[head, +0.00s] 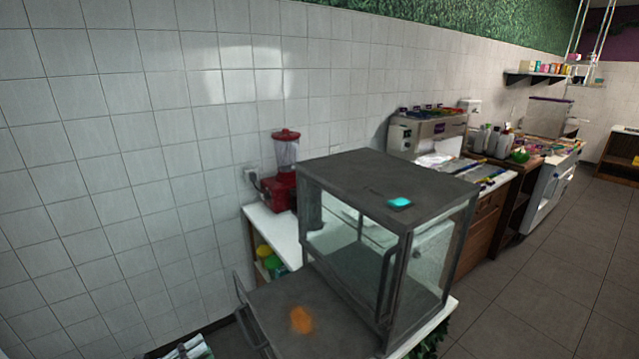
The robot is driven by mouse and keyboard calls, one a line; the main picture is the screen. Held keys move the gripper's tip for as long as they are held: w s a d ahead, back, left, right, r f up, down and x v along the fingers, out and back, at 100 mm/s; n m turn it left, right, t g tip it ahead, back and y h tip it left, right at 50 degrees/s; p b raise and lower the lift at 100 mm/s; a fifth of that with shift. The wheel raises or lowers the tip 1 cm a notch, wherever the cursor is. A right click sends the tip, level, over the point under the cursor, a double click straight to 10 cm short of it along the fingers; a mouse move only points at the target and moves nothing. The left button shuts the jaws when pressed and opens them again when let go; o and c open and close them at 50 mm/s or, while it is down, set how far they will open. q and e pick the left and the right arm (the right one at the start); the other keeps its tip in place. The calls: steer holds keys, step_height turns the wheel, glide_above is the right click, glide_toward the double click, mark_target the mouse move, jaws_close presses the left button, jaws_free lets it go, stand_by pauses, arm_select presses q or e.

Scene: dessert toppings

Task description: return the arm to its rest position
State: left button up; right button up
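Neither of my grippers nor my arms can be clearly seen in the head view. A dark grey cabinet with glass sides (345,240) stands on a white counter (272,232) in the middle. A small cyan item (400,203) lies on its top. A flat grey panel (265,310) with a bar handle at its left lies low in front of the cabinet, with an orange patch (301,319) on it.
A red blender (284,185) stands behind the cabinet, by the tiled wall (130,150). Yellow and green containers (268,258) sit on a shelf below the counter. Further counters (487,208) with equipment extend right. The tiled floor (555,265) at right is clear.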

arm_select(q)
steer(key=w+a+f+n+t+y, duration=0.2)
steer(key=w+a+f+n+y, duration=0.1)
steer(key=a+f+n+y, duration=1.15)
steer(key=s+a+f+n+g+y, duration=0.1)
steer(key=s+a+f+n+g, duration=0.1)
steer(key=s+a+f, duration=0.35)
steer(key=s+a+f+n+g+y, duration=0.1)
steer(key=s+a+f+n+g, duration=0.15)
steer(key=s+f, duration=0.65)
steer(key=s+a+f+n+g+y, duration=0.15)
steer(key=s+a+f, duration=0.3)
steer(key=f, duration=0.55)
steer(key=s+d+f+n+g, duration=0.1)
steer(key=s+d+f+g, duration=0.35)
steer(key=s+f, duration=0.55)
steer(key=s+d+f+n+g, duration=0.25)
steer(key=s+d+f, duration=0.3)
steer(key=s, duration=0.75)
steer(key=s+d+f+g+h, duration=0.15)
steer(key=s+d+f, duration=0.25)
steer(key=d, duration=0.5)
steer(key=w+d+h, duration=0.1)
steer(key=w+d, duration=0.3)
steer(key=d, duration=0.7)
steer(key=shift+w+d+f+t, duration=0.25)
steer(key=shift+w+d+t, duration=0.1)
steer(key=shift+d+t, duration=0.1)
